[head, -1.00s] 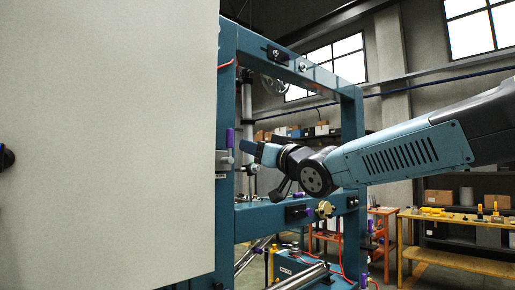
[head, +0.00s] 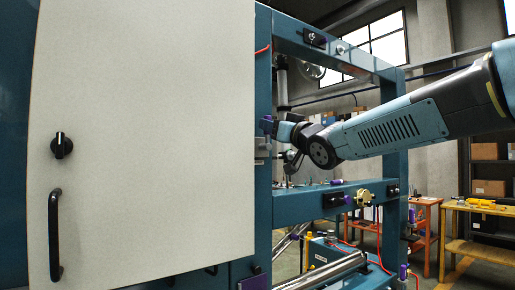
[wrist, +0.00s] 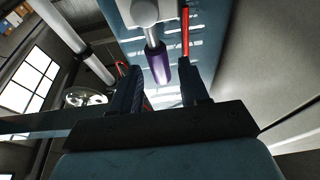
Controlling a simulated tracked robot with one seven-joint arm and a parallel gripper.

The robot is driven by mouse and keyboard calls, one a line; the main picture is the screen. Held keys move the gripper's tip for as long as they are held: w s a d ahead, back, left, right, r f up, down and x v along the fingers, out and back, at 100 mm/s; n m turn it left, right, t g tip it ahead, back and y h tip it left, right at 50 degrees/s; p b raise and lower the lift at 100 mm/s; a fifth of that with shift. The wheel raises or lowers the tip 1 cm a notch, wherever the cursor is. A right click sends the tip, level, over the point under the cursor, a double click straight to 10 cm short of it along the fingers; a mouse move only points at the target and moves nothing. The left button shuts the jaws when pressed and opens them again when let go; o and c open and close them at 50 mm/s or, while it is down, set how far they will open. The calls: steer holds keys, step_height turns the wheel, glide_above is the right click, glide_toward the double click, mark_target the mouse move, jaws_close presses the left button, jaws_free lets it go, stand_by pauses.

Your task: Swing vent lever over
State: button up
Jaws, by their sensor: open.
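The vent lever has a purple grip (head: 266,125), which stands upright on a grey fitting (head: 261,148) at the blue frame post, just right of the large pale panel. My gripper (head: 277,131) is close beside the lever's right side in the head view; its fingers are small and partly hidden there. In the wrist view, the purple grip (wrist: 158,65) hangs from the grey fitting (wrist: 144,12) and shows between the two dark, spread fingers of my gripper (wrist: 160,72). The gripper is open. I cannot tell whether a finger touches the grip.
The pale panel (head: 150,120) carries a black knob (head: 61,145) and a black handle (head: 55,235). Blue frame beams (head: 330,200) lie below my arm. Orange workbenches (head: 480,250) stand behind at right.

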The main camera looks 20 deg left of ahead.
steer(key=shift+w+a+r, duration=0.15)
steer(key=shift+w+a, duration=0.15)
stand_by(0.5)
steer(key=c, duration=0.8)
